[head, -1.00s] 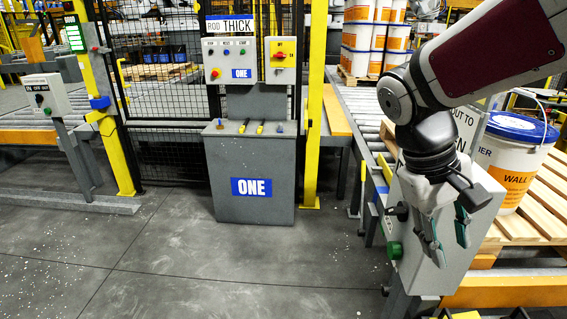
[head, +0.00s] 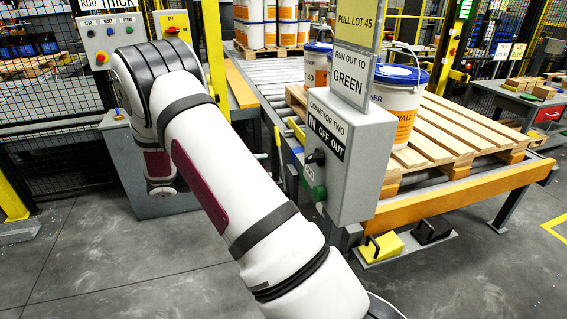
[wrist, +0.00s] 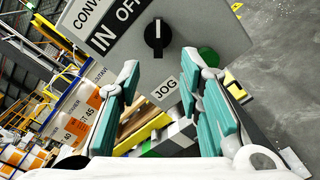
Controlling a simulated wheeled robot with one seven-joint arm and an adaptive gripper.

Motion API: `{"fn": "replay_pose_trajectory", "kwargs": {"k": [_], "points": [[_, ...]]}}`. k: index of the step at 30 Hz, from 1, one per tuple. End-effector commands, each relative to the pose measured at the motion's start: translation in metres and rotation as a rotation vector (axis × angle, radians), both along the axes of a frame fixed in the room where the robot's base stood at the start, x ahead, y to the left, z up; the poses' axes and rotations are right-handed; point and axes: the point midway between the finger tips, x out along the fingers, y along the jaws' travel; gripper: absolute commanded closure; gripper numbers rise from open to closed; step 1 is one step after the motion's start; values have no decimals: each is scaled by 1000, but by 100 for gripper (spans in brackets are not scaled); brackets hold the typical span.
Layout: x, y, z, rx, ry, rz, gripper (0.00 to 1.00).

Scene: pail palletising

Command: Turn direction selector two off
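The conveyor two box (head: 352,165) is grey, with an IN, OFF, OUT label. Its black selector knob (head: 315,157) is on the left-facing side. In the wrist view the selector knob (wrist: 157,38) is ahead, above the gap between my fingers. Its white mark points to the picture's top, which on the tilted label is turned from OFF toward the OUT side. OUT is outside the wrist view. In the head view I cannot make out my gripper; my arm crosses the left and middle.
A green button (head: 318,193) sits below the knob; it also shows in the wrist view (wrist: 207,57). Signs stand on top of the box. A pallet (head: 450,140) with pails (head: 397,105) is behind it. The station one panel (head: 110,38) is at the left.

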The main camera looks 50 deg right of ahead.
Motion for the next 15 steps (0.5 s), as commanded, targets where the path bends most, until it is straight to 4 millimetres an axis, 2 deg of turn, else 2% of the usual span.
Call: {"fn": "replay_pose_trajectory", "kwargs": {"k": [4,8,15], "points": [[1,-5,-4,-19,14,5,67],[-7,-17,-3,-19,14,4,67],[-32,-56,-2,-17,13,3,67]]}}
